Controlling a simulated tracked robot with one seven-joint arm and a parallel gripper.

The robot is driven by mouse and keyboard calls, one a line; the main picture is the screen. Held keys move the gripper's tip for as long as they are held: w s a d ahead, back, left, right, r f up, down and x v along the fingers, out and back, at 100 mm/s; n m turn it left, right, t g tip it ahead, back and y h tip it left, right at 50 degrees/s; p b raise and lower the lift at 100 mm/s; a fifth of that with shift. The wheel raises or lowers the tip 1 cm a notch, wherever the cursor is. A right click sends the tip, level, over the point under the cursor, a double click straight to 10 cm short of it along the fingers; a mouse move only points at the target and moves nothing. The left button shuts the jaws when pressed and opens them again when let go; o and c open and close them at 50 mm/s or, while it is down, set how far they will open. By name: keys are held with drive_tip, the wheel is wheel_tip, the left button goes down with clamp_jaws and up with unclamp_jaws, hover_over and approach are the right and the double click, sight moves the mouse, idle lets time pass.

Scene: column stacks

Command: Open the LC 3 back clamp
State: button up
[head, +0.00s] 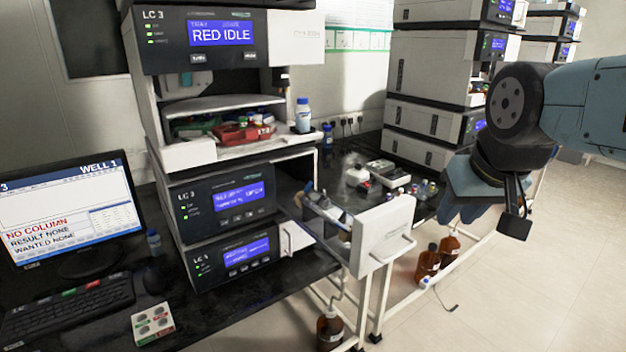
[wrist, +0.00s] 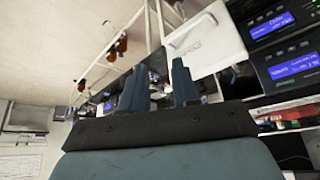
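The LC 3 stack (head: 225,200) stands at the left in the head view. Its open drawer has a white front panel (head: 382,238) with a handle, which also shows upside down in the wrist view (wrist: 205,42). Inside the drawer (head: 328,212) are small grey and blue parts; I cannot tell which is the back clamp or whether it is open. My gripper (wrist: 160,85) has its two dark blue fingers apart with nothing seen between them. In the head view it hangs right of the drawer and apart from it, its fingertips hard to make out.
A screen (head: 68,215) at the left reads NO COLUMN. Small devices (head: 372,172) lie on the bench behind the drawer. Brown bottles (head: 428,263) stand low beneath. Another stack (head: 430,90) stands behind.

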drive_tip(key=n+g+y, duration=0.5)
drive_tip(key=g+y, duration=0.1)
drive_tip(key=y, duration=0.3)
approach(305, 194)
drive_tip(key=x, duration=0.5)
drive_tip(key=shift+w+a, duration=0.35)
drive_tip(key=shift+a, duration=0.15)
drive_tip(key=shift+c, duration=0.4)
